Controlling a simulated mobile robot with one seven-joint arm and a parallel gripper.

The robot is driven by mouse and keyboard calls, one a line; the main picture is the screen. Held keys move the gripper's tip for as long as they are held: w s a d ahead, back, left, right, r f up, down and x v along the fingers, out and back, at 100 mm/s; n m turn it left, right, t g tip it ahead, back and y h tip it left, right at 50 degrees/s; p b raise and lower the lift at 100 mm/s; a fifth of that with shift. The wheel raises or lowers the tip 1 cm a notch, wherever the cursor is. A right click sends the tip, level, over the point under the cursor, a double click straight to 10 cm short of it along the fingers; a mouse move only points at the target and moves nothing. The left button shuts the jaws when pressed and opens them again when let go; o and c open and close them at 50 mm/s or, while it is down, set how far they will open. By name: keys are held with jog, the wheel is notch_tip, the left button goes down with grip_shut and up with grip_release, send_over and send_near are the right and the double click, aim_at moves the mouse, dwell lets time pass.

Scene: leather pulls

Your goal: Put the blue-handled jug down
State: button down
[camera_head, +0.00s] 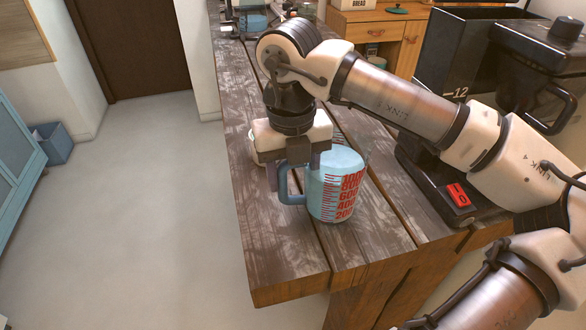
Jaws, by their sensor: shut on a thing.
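The blue-handled jug (335,186) is a clear measuring jug with red markings and a pale blue tint. It is upright over the near part of the wooden table (285,255). Its blue handle (284,183) faces left. My gripper (287,176) points down from above and is shut on the jug at its handle side. The gripper body hides part of the jug's rim and the handle's top. I cannot tell whether the jug's base touches the tabletop or hangs just above it.
A black appliance (440,180) with a red switch stands to the right of the jug. Bare tabletop lies in front of the jug. The table's left edge is close to the gripper.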

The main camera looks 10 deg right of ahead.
jog(key=shift+f, duration=0.1)
jog(key=c, duration=0.6)
grip_release()
notch_tip(320, 180, up, 12)
jog(key=shift+a+r+b, duration=0.15)
jog(key=shift+b, duration=0.85)
